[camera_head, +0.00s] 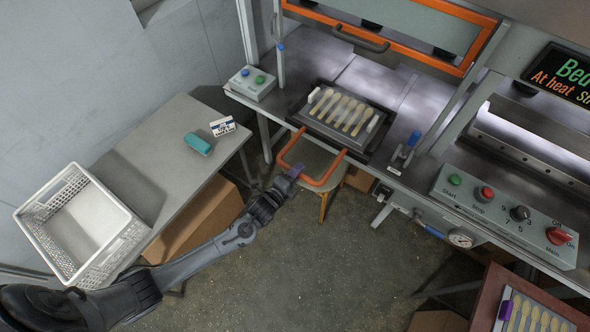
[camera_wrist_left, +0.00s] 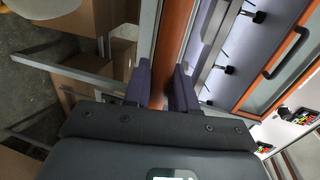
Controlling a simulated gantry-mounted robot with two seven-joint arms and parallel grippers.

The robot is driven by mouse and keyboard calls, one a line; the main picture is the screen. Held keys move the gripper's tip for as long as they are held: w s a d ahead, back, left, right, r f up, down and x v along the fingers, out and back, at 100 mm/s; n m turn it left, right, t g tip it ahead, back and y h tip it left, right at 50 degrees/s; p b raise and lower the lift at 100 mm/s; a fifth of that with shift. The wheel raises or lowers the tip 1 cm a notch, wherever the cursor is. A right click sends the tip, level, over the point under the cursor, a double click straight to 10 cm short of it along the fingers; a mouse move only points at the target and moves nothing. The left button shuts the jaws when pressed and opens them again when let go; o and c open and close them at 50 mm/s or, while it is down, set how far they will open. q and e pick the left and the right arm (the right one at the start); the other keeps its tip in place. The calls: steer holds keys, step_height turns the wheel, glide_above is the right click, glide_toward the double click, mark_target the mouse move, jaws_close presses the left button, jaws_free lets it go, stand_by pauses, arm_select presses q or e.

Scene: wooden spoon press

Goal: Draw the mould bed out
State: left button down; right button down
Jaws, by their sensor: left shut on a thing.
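The mould bed (camera_head: 344,116) is a dark tray holding several pale wooden spoons in a row, with a white piece at each end. It sits at the front edge of the press table. An orange U-shaped handle (camera_head: 323,183) sticks out from its front. My left gripper (camera_head: 293,172) is shut on the handle's front bar. In the left wrist view, its two dark fingers (camera_wrist_left: 160,84) stand on either side of the orange bar (camera_wrist_left: 172,45). My right gripper is not in view.
A button box (camera_head: 251,83) stands left of the bed, and a blue-handled clamp (camera_head: 405,150) right of it. A control panel (camera_head: 505,214) is at the right. The orange-framed guard (camera_head: 400,30) is above the press table. A side table (camera_head: 150,150) holds a white crate (camera_head: 118,246). A stool (camera_head: 326,158) stands below the handle.

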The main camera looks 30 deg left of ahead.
arm_select(q)
steer(key=c, duration=1.1)
jaws_free()
steer(key=shift+w, duration=0.1)
steer(key=v, duration=1.1)
steer(key=shift+a+p, duration=0.1)
steer(key=shift+p, duration=0.25)
